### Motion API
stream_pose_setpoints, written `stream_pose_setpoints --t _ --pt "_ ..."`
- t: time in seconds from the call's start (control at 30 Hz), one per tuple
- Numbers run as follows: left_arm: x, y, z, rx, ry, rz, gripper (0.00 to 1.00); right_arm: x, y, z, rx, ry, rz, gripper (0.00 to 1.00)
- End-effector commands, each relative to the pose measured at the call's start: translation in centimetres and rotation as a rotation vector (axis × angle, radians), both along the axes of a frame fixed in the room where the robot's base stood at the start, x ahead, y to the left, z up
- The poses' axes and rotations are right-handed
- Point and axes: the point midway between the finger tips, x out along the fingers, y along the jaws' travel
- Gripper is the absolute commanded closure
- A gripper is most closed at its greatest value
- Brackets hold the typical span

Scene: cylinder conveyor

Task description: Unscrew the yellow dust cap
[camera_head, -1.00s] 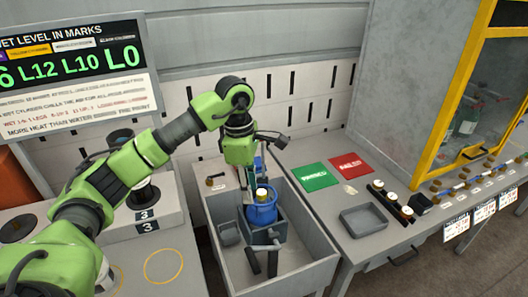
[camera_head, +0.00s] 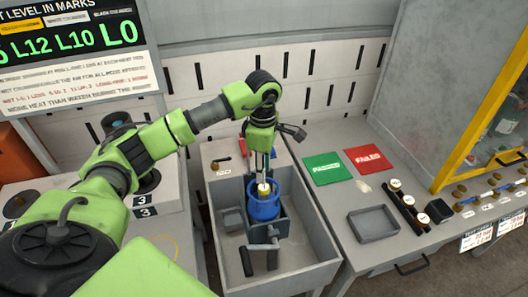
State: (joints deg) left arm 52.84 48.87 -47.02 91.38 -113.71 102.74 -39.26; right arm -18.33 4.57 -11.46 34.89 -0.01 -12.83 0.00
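The yellow dust cap (camera_head: 264,188), with a pale top, sits on the neck of a blue cylinder (camera_head: 263,208). The cylinder stands upright in a dark holder inside the grey open bin. My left gripper (camera_head: 263,177) points straight down from above, its fingers directly over or just behind the cap. I cannot tell whether the fingers touch the cap or how far apart they are. My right gripper is not in view.
Grey bin walls (camera_head: 325,250) surround the cylinder. To the right, a green mat (camera_head: 324,168), a red mat (camera_head: 368,162), an empty grey tray (camera_head: 373,223) and a rack (camera_head: 408,208) of small capped pieces lie on the bench. A sign board stands at upper left.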

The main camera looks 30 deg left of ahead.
Motion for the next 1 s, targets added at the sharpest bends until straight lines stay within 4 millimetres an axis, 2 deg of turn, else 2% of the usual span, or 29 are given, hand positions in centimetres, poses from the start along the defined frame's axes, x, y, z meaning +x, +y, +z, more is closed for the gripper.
stream_pose_setpoints --t 0.07,0.2,0.37,0.53,0.8,0.9,0.97,1.0 --pt "-0.2 0.0 -1.5 0.0 0.005 -0.001 0.71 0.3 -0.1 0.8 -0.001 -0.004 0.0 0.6" --pt "-0.1 -0.1 -4.0 -0.001 0.005 0.0 0.71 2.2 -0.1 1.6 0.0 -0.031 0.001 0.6" --pt "0.0 -0.1 -6.0 -0.001 0.003 -0.001 0.71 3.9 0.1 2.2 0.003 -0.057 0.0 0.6" --pt "0.0 -0.1 -6.9 0.0 0.001 -0.001 0.71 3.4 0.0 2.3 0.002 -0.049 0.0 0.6" --pt "0.0 0.0 -7.1 0.0 0.0 -0.001 0.71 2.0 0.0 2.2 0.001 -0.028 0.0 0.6" --pt "0.0 0.0 -7.0 0.0 0.0 -0.001 0.96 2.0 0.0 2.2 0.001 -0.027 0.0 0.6" --pt "0.0 0.0 -7.0 0.0 0.0 -0.001 0.96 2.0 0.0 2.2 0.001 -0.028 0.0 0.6" --pt "0.0 0.0 -7.0 0.0 0.0 -0.001 0.79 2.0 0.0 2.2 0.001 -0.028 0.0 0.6"
